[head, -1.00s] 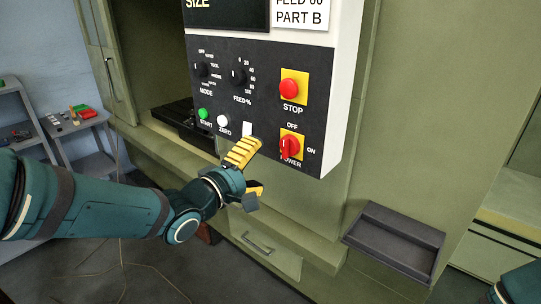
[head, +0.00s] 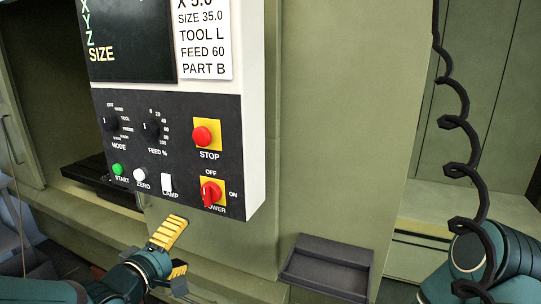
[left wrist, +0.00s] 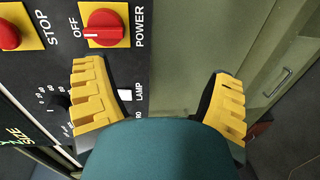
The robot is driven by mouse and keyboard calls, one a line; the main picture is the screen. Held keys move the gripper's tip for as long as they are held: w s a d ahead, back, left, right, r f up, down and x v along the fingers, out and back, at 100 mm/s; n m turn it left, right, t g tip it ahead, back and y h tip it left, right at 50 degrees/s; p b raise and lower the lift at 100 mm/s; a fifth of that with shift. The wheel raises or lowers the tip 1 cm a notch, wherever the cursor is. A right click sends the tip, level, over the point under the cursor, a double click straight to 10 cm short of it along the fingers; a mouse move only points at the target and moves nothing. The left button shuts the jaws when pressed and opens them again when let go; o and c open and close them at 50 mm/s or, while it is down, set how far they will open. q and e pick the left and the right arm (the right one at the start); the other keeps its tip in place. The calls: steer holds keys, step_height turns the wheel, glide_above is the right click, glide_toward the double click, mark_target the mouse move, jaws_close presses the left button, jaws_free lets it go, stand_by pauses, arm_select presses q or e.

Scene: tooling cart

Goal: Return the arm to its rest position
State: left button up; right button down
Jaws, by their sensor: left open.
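My left gripper (head: 172,252) is at the lower left of the head view, below the machine's control panel (head: 150,200). Its yellow-padded fingers are apart with nothing between them. In the left wrist view the open fingers (left wrist: 160,105) frame my own teal link, with the panel behind the left finger and the cabinet front behind the right. The red power knob (head: 210,193) sits on a yellow plate; it also shows in the left wrist view (left wrist: 103,28). Part of my right arm (head: 490,262) shows at the lower right; its gripper is out of the frame.
The red stop button (head: 202,136), green start button (head: 117,169) and white lamp switch (head: 167,183) are on the panel. A dark empty tray (head: 328,265) juts from the cabinet. A black coiled cable (head: 461,125) hangs at the right.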

arm_select(q)
steer(key=d+f+m+g+y+b, duration=0.1)
steer(key=d+f+m+g, duration=0.15)
steer(key=f, duration=0.85)
steer(key=d+f+m+g, duration=0.2)
steer(key=f+g, duration=0.1)
steer(key=f, duration=0.8)
steer(key=s+d+f+m+g+b, duration=0.1)
steer(key=s+d+f+m+g, duration=0.2)
steer(key=s+f, duration=0.4)
steer(key=s+d+f+m+g+b, duration=0.1)
steer(key=s+d+f+m+g, duration=0.2)
steer(key=f, duration=0.9)
steer(key=s+m+g, duration=0.1)
steer(key=s+g, duration=0.1)
steer(key=s, duration=0.1)
steer(key=shift+s+d+f, duration=0.15)
steer(key=shift+s+f, duration=0.15)
steer(key=shift+s, duration=0.1)
